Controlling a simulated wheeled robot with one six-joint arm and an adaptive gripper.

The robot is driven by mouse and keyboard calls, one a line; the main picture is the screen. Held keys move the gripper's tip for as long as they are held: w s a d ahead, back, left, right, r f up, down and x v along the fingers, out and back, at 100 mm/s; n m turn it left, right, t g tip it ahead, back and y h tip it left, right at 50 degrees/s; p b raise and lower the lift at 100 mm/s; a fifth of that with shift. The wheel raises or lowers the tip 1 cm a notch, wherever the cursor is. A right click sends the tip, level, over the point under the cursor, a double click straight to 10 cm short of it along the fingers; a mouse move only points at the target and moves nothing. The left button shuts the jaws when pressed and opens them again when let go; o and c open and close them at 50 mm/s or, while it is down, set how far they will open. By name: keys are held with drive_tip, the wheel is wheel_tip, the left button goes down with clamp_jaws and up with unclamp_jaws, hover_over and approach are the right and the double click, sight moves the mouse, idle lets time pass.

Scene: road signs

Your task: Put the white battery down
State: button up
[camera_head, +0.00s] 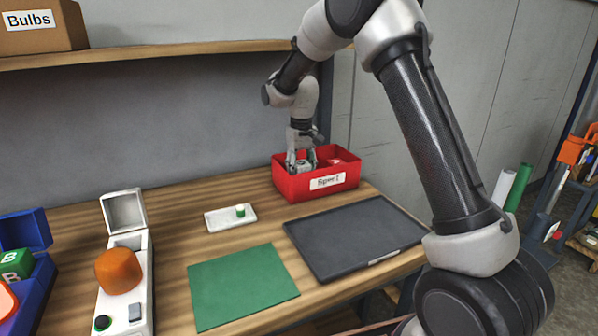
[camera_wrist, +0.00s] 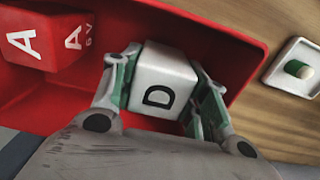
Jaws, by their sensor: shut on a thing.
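My gripper (camera_head: 301,160) is down at the red bin labelled "Spent" (camera_head: 283,186), on the wooden bench. In the wrist view my gripper (camera_wrist: 160,90) is shut on a white block-shaped battery marked "D" (camera_wrist: 163,72), one finger on each side. The white battery is within the outline of the red bin (camera_wrist: 215,45). I cannot tell whether it touches the bin floor. A red battery marked "A" (camera_wrist: 40,38) lies in the bin at the left of the wrist view. In the head view my gripper largely hides the white battery.
A white tray (camera_head: 216,222) holds a small green and white piece (camera_head: 240,211). A green mat (camera_head: 240,285) and a dark tray (camera_head: 355,235) lie in front. A white open-lidded device (camera_head: 140,245) with an orange lamp (camera_head: 118,270) and a blue box (camera_head: 40,285) stand left. A shelf (camera_head: 170,50) runs above.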

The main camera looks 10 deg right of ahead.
drive_tip(key=shift+w+a+f, duration=0.15)
drive_tip(key=shift+w+f, duration=0.3)
drive_tip(key=shift+w, duration=0.35)
drive_tip(key=shift+f, duration=0.1)
drive_tip(key=shift+f, duration=0.2)
drive_tip(key=o, duration=1.4)
drive_tip(key=shift+c, duration=0.2)
